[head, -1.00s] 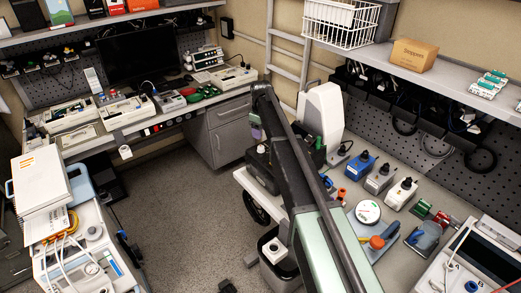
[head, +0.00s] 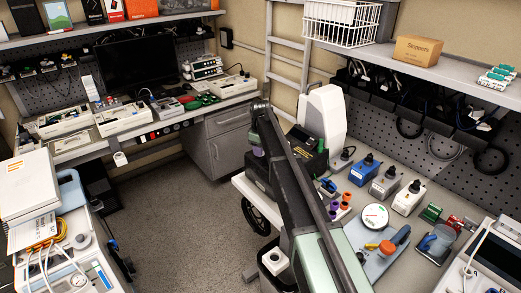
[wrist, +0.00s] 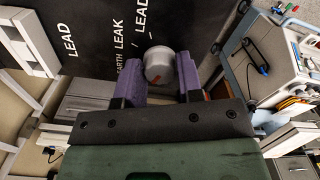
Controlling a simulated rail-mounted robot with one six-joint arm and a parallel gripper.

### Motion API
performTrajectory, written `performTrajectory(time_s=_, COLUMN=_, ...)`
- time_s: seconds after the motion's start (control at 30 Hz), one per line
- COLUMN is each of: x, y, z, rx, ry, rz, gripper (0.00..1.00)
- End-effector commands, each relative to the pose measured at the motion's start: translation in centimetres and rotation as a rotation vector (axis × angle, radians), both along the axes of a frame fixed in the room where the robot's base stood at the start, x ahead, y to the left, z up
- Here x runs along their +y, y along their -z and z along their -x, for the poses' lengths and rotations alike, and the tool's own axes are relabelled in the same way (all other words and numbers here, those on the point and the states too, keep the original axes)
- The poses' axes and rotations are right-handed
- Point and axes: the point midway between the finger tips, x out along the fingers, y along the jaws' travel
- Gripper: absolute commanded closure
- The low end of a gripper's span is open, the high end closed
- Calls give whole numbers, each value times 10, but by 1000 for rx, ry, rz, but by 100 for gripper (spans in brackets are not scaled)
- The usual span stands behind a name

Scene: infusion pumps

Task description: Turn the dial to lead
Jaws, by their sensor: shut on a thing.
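A pale grey round dial (wrist: 158,62) with a red mark sits on a black panel (wrist: 95,25) in the wrist view. The panel has white lettering that reads "LEAD" twice and "EARTH LEAK". The red mark is on the dial's lower side, towards my gripper's palm; which label it faces I cannot tell. My gripper (wrist: 156,76) has purple fingers, one on each side of the dial, shut on it. In the head view my gripper (head: 257,147) is small, at the back left of the black device (head: 313,161); my arm hides part of the device and the dial.
A white machine (head: 322,115) stands behind the black device. Blue, grey and white boxes (head: 408,197) stand to its right. Purple and orange capped items (head: 346,196) are close to my arm. A loaded cart (head: 75,262) is at left. Open floor (head: 185,215) lies between.

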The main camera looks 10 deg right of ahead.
Motion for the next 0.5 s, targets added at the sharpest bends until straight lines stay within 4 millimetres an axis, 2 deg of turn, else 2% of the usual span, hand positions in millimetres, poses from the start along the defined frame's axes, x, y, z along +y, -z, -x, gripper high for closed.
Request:
performTrajectory(time_s=0.27, x=0, y=0, z=0, rx=0, ry=29, rz=0, gripper=90)
performTrajectory(time_s=0.5, x=0, y=0, z=0, rx=0, ry=142, rz=0, gripper=90)
